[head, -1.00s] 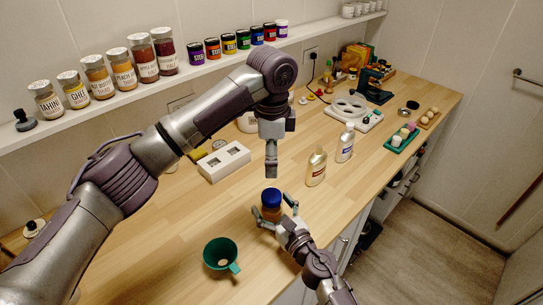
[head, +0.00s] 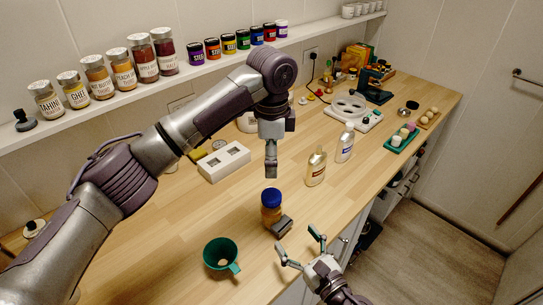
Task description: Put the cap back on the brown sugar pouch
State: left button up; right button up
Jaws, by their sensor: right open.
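An amber-brown container with a blue cap on top (head: 271,204) stands upright on the wooden counter. I cannot tell for sure whether it is the brown sugar pouch; no label is readable. My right gripper (head: 300,246) is open and empty, below and right of the container and apart from it, near the counter's front edge. My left gripper (head: 271,172) points down just above and behind the blue cap in the picture. It is seen edge-on, so its jaw opening does not show, and nothing is seen in it.
A small grey block (head: 282,225) sits beside the container. A teal funnel (head: 220,255) stands at the lower left. A white socket-like box (head: 224,162) and two bottles (head: 316,168) (head: 346,143) stand farther back. Jars line the wall shelf.

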aim_at(317, 162)
jog(key=k+l, duration=0.75)
jog(key=k, duration=0.1)
